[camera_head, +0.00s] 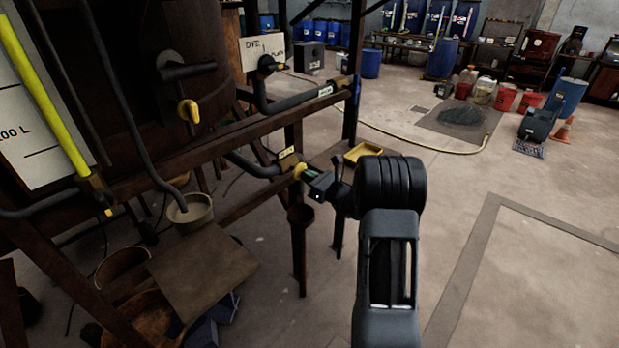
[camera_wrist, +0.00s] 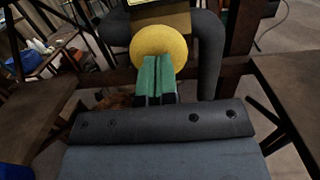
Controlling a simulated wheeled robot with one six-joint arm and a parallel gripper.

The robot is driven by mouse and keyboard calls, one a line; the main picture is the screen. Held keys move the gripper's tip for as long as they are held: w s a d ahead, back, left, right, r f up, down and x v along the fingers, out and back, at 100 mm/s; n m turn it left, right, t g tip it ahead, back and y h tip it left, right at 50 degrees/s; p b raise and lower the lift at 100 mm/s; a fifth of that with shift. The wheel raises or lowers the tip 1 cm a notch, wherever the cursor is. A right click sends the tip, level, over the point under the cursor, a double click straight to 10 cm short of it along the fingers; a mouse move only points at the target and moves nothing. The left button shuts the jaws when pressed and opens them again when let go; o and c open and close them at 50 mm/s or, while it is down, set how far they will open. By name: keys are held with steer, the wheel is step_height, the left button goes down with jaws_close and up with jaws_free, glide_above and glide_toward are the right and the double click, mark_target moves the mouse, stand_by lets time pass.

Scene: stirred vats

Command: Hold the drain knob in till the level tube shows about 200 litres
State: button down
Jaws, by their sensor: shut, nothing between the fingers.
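The drain knob (camera_head: 299,171) is a round yellow knob on a dark pipe fitting in the head view; it fills the upper middle of the wrist view (camera_wrist: 160,46). My gripper (camera_head: 312,178) is shut and empty, its green fingertips (camera_wrist: 157,72) together right at the knob's face. They seem to touch it; whether the knob is pressed in I cannot tell. The level tube (camera_head: 45,105) is a slanting yellow column at the left, over a white scale board (camera_head: 35,150). A mark reading "00 L", its first digit cut off, is at the left edge. Yellow rises past it to the picture's top.
A dark vat (camera_head: 170,60) stands on a brown frame. A yellow tap handle (camera_head: 188,110) hangs from its side, above a pale bucket (camera_head: 190,209) under a hose. A yellow tray (camera_head: 362,152) lies behind my arm.

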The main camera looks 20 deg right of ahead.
steer(key=shift+b+x, duration=0.6)
steer(key=shift+x, duration=0.3)
steer(key=shift+w+r, duration=0.1)
steer(key=shift+r, duration=0.15)
stand_by(6.8)
